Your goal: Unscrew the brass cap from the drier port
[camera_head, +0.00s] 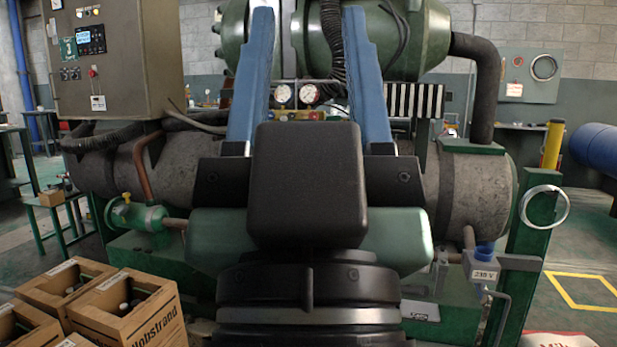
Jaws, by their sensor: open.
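A small green cylinder (140,216), which looks like the drier, sits at the left below the large grey pipe. A small yellow, brass-coloured piece (126,197) shows on its top left; it may be the cap, but it is too small to tell. My gripper (308,15) fills the middle of the camera view, seen from behind. Its two long blue fingers point up and stand wide apart, with no object visible held between them. The gripper is well to the right of the green cylinder in the picture and hides much of the machine behind it.
Open cardboard boxes (128,312) with bottles stand at lower left. A control cabinet (112,55) is at upper left. Two gauges (296,94) show between the fingers. The grey pipe (467,195) spans the machine.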

